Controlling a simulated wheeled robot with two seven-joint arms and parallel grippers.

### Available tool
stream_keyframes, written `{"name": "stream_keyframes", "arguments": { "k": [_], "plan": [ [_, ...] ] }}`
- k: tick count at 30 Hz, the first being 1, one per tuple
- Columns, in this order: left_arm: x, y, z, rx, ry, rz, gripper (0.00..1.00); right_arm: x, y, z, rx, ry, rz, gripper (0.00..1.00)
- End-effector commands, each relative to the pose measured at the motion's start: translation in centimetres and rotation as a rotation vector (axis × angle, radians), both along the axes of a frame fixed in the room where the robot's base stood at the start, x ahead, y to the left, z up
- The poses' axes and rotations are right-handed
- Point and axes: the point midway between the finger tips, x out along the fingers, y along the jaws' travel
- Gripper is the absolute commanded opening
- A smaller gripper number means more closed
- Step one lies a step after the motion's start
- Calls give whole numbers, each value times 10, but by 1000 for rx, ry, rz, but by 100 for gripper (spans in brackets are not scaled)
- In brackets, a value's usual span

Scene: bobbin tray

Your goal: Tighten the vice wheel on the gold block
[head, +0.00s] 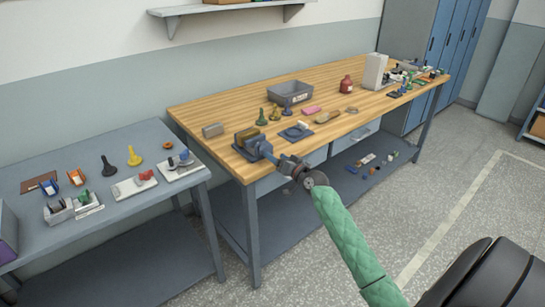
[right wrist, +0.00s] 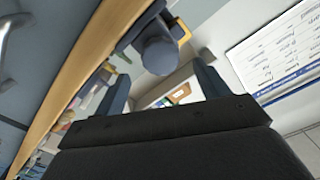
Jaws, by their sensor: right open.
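The blue-grey vice (head: 254,149) stands at the near left corner of the wooden bench. The gold block (head: 246,134) sits at its jaws; a yellowish part of it shows in the right wrist view (right wrist: 183,32). The vice wheel (right wrist: 160,56) appears as a round blue-grey end facing my wrist camera. My right gripper (right wrist: 161,86) is open, its two fingers apart, with the wheel just beyond and between the fingertips. In the head view my right gripper (head: 278,160) is at the bench's front edge, close to the vice, partly hiding the wheel. I cannot tell whether it touches.
A grey table (head: 100,233) with small parts stands left. The floor in front is clear.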

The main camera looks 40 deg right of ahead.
Motion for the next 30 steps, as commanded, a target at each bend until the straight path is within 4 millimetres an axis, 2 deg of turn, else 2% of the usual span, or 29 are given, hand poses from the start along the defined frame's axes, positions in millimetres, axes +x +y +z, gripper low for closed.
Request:
{"name": "stream_keyframes", "arguments": {
  "k": [7,18,21,23,26,29,30],
  "plan": [
    [5,-3,25,-5,-3,0,100,-21,-2,-1,-2,0,-1,74],
    [5,-3,30,-6,-3,1,100,-24,-2,0,0,-1,0,74],
    [5,-3,29,-6,-3,1,100,-26,3,-7,-5,14,5,74],
    [5,-3,29,-6,-3,1,100,-29,13,-22,-16,45,18,74],
    [5,-3,29,-6,-2,1,100,-43,45,-68,-53,144,58,74],
    [5,-3,29,-6,-2,1,100,-72,93,-137,-113,297,121,74],
    [5,-3,29,-6,-2,1,100,-89,115,-167,-141,368,148,74]
  ]
}}
